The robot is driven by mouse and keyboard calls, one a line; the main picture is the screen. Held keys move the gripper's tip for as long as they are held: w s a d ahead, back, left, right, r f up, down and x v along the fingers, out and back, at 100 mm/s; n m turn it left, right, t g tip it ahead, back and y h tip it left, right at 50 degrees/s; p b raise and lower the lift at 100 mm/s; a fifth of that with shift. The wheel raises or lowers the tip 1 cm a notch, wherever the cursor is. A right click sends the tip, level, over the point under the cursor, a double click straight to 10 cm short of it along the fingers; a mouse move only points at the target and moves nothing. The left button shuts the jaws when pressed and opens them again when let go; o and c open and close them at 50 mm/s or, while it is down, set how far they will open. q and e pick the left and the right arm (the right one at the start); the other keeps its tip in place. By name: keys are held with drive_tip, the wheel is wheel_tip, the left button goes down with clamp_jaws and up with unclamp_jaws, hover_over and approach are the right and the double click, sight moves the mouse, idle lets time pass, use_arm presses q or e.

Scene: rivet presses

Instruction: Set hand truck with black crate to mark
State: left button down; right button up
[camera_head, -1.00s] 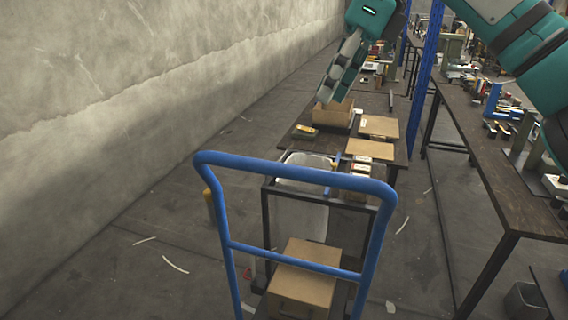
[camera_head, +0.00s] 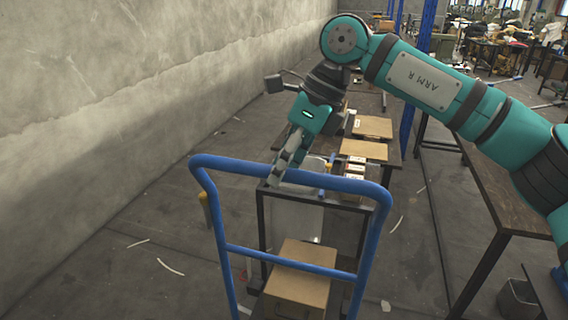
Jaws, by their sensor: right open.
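A hand truck with a blue tube handle (camera_head: 290,171) stands in front of me. It carries a cardboard box (camera_head: 300,274) on its deck. A dark-framed stand with a pale grey panel (camera_head: 301,219) shows behind the handle. I cannot make out a black crate or a floor mark. My right gripper (camera_head: 278,175) points down, open and empty, at the handle's top bar near its middle. I cannot tell whether it touches the bar. My left gripper is not in view.
A dark table with flat cardboard boxes (camera_head: 364,149) stands beyond the hand truck. A long workbench (camera_head: 501,196) runs along the right. A concrete wall (camera_head: 130,90) bounds the left. The floor (camera_head: 120,266) between wall and hand truck is mostly clear, with a few pale scraps.

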drive_tip(key=c, duration=0.4)
clamp_jaws()
drive_tip(key=shift+a, duration=0.1)
